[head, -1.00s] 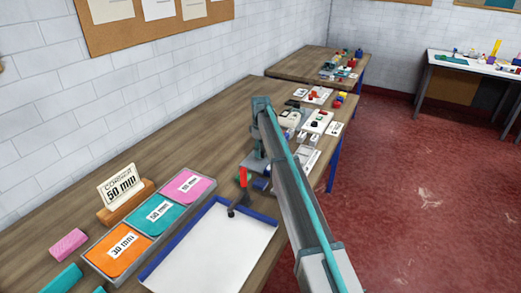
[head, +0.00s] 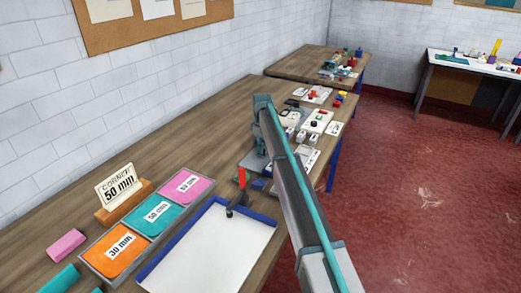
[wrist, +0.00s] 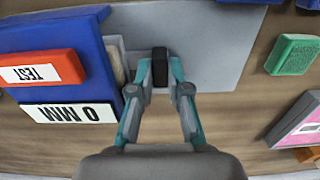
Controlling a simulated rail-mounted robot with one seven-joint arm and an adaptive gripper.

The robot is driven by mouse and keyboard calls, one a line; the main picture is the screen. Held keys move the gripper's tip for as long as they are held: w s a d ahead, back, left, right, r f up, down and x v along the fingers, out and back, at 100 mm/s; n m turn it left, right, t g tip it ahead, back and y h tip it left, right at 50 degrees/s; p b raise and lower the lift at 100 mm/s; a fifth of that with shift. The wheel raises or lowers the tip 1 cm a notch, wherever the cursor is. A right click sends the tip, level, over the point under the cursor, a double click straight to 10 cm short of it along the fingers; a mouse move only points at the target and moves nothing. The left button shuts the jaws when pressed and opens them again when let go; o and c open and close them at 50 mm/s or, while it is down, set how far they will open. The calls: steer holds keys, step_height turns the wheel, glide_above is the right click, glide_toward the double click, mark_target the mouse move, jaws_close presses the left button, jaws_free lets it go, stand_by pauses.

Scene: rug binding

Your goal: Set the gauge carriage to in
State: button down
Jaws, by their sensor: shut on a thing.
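In the wrist view my gripper (wrist: 160,78) is closed on a small dark block (wrist: 160,56), which stands between its teal fingertips. I take this block to be the gauge carriage's grip. It is over a grey plate (wrist: 215,50), right of a blue housing (wrist: 75,55). A pale strip shows between housing and block. The housing bears a red TEST block (wrist: 40,68) and a white label reading "0 MM" upside down (wrist: 68,113). No in mark is legible. In the head view my arm hides the gripper and most of the device; its grey plate (head: 250,162) shows beside the arm.
A green block (wrist: 292,54) and a pink tray (wrist: 300,122) lie to the right in the wrist view. In the head view, a blue-edged white tray (head: 210,250), colour swatches (head: 157,215) and a 50 mm card (head: 120,186) are nearer. Bare table lies along the wall.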

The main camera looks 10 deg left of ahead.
steer(key=shift+w+d, duration=0.35)
steer(key=shift+w, duration=0.5)
steer(key=shift+r, duration=0.1)
steer(key=c, duration=1.1)
jaws_free()
steer(key=r, duration=0.8)
steer(key=shift+s+a, duration=0.1)
steer(key=shift+s, duration=0.1)
